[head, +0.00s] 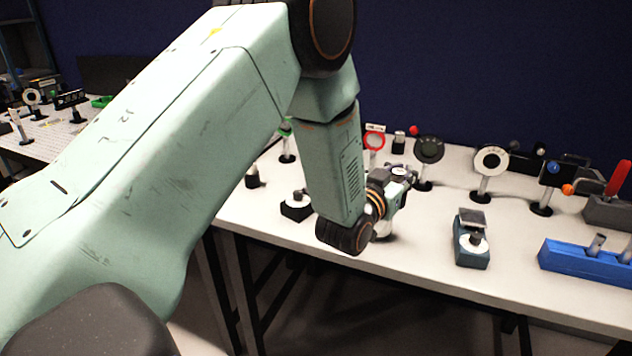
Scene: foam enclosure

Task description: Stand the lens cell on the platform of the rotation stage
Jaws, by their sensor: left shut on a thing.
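My left gripper (400,180) is above the bench behind the end of my forearm, shut on a small round thing with a dark rim and pale face. This looks like the lens cell (399,171); the fingers and wrist hide much of it. A teal-based unit with a white disc and a dark square plate, which looks like the rotation stage (472,250), stands on the bench to the right of the gripper, apart from it. My right gripper is not in view.
A red-ringed mount (374,141), a dark round mount (429,150) and a white ring mount (490,161) stand behind. A blue block (585,262) lies at right. A small black-based unit (297,209) stands left of my forearm. The bench is bare around the teal unit.

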